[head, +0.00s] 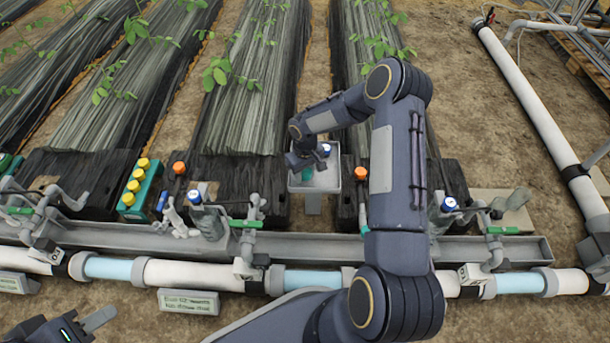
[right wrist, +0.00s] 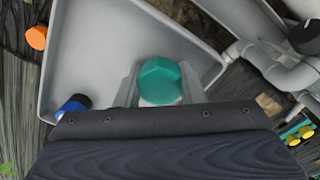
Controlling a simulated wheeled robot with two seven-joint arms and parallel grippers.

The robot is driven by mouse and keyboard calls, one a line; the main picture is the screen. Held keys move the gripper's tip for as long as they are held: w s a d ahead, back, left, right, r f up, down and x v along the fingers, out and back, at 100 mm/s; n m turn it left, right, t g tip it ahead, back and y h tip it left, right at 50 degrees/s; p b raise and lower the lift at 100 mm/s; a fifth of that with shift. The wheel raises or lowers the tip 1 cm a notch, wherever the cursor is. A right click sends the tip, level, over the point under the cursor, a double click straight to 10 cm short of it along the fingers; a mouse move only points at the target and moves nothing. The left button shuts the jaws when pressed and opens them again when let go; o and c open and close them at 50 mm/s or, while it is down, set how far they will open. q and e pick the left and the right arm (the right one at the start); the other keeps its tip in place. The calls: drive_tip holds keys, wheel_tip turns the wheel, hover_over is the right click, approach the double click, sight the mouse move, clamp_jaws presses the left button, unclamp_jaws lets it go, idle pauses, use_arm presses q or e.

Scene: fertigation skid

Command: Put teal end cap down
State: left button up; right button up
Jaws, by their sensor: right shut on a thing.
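The teal end cap (right wrist: 160,80) sits between the fingertips of my right gripper (right wrist: 158,92) in the right wrist view. That gripper is shut on it. In the head view the right gripper (head: 306,170) is over a grey tray (head: 333,186), with a little of the teal cap showing under it. The tray's wall also shows in the right wrist view (right wrist: 50,65). Whether the cap touches the tray floor I cannot tell. My left gripper (head: 92,322) is at the lower left of the head view, away from the tray; its jaw opening is unclear.
A blue-topped piece (right wrist: 72,106) lies in the tray beside the gripper. Orange-topped posts (head: 179,169) (head: 361,174) flank the tray. A teal rack with yellow caps (head: 140,185) stands left. A grey channel (head: 340,246) and a white pipe (head: 185,274) run across the front.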

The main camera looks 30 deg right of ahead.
drive_tip(key=shift+r, duration=0.1)
drive_tip(key=shift+f+b, duration=0.4)
drive_tip(key=shift+f, duration=0.1)
drive_tip(key=shift+f, duration=0.1)
